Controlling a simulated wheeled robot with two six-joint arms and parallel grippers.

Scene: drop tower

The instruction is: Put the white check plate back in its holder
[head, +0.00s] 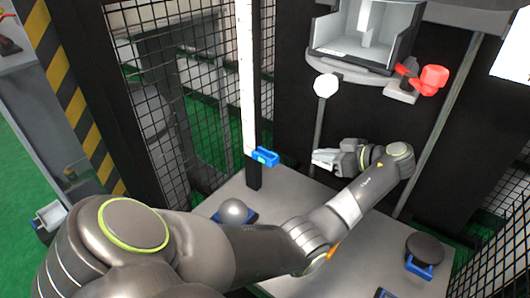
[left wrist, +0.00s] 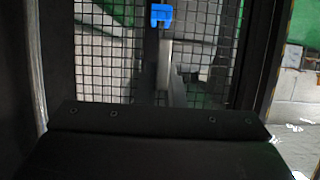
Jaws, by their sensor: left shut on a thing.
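My left gripper (head: 328,157) is past the middle of the head view, above the back of the grey table, with its fingers pointing left. It is shut on a small pale flat piece, apparently the white check plate (head: 322,156). The piece's edges blend with the fingers, so its tilt is hard to tell. I cannot make out with certainty which part is the plate's holder. In the left wrist view a broad dark surface fills the bottom, and neither the fingertips nor the plate show clearly. My right gripper is not in view.
A white post (head: 246,75) with a blue clip (head: 265,157) stands left of the gripper. A white octagonal disc (head: 326,86) on a rod stands behind. A grey ball (head: 234,211) and a black disc (head: 425,248) sit on the table. A red lever (head: 432,79) is above right.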

